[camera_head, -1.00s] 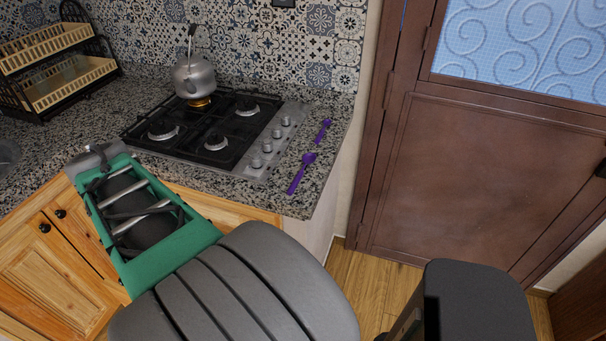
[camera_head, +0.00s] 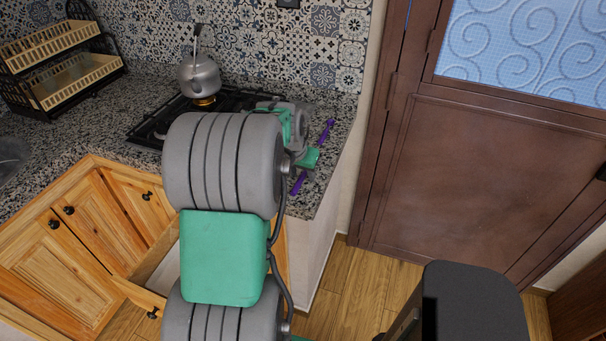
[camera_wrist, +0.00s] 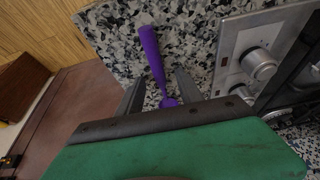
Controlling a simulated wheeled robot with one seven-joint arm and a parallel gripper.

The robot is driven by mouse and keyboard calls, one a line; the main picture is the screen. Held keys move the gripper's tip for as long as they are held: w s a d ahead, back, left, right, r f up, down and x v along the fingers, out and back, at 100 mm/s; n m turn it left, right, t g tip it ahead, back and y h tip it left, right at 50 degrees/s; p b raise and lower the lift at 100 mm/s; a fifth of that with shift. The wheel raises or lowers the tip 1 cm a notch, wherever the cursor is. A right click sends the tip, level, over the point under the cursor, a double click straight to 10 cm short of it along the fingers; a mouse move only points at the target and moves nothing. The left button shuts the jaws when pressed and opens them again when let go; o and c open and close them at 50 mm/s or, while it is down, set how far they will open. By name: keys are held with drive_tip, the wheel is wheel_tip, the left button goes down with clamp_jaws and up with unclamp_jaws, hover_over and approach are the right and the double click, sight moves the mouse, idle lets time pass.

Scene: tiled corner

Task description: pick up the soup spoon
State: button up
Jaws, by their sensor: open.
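Two purple utensils lie on the granite counter to the right of the stove in the head view: a nearer one (camera_head: 297,184), partly hidden by my arm, and a farther one (camera_head: 329,127). I cannot tell for sure which is the soup spoon. In the wrist view, a purple utensil (camera_wrist: 151,50) lies on the counter with its handle running away from me. Its other end passes between the fingers of my gripper (camera_wrist: 160,78) and is partly hidden by the gripper body. My gripper is open, with one finger on each side of the utensil, not closed on it.
The stove (camera_head: 150,128), largely behind my arm, carries a kettle (camera_head: 199,76) over a lit burner. Its knobs (camera_wrist: 259,64) are close to my gripper's right finger. The counter ends at the right, beside a brown door (camera_head: 480,190). An open drawer (camera_head: 158,268) juts out below.

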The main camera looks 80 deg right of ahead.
drive_tip(key=shift+c, duration=0.4)
clamp_jaws()
